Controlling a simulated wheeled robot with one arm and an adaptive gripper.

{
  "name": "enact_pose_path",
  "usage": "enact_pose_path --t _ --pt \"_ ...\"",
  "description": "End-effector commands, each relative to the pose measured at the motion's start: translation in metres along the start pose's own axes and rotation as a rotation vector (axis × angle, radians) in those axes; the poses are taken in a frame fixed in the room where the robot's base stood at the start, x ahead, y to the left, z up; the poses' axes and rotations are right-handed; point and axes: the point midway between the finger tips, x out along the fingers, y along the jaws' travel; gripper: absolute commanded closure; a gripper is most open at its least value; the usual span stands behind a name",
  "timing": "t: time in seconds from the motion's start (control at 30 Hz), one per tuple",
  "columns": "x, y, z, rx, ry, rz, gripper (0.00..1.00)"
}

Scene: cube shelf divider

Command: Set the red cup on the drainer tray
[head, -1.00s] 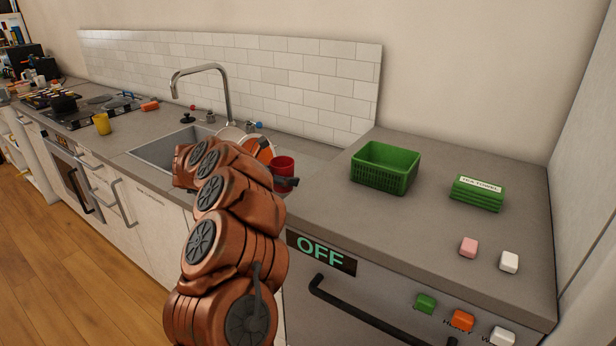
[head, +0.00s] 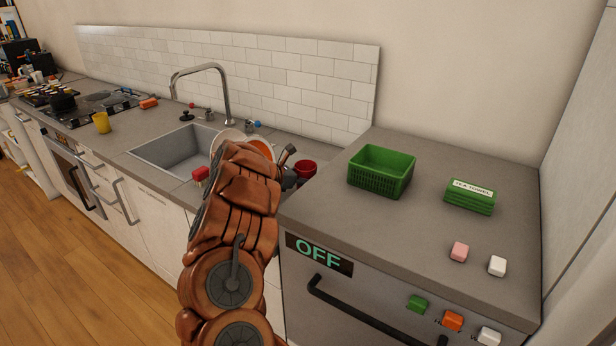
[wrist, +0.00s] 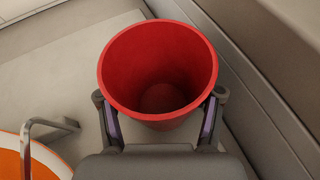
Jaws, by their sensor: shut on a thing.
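The red cup (head: 306,167) is at the right of the plates by the sink, partly hidden behind my arm and gripper. In the wrist view the cup (wrist: 160,70) stands open side toward the camera, and I see into its empty inside. My gripper (wrist: 160,112) is shut on the cup, one finger on each side of it. In the head view my gripper (head: 291,176) is mostly hidden by my arm. The pale drainer tray (wrist: 65,85) shows left of and beneath the cup. I cannot tell whether the cup's base touches it.
An orange-and-white plate (wrist: 30,158) and a wire rack piece (wrist: 50,128) are close on the left. A grey raised edge (wrist: 260,80) runs close on the right.

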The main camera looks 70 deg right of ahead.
Motion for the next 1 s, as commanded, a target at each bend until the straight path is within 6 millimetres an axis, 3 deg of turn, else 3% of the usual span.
enact_pose_path --t 0.67,0.7,0.9,1.0 --pt "0.0035 -0.0006 -0.0096 0.001 0.001 0.0 0.73" --pt "0.0033 -0.0007 -0.0089 0.0 0.0 -0.001 0.32" --pt "0.003 -0.0006 -0.0084 0.0 0.0 -0.001 0.12" --pt "0.003 -0.0006 -0.0084 0.0 0.0 -0.001 0.09"
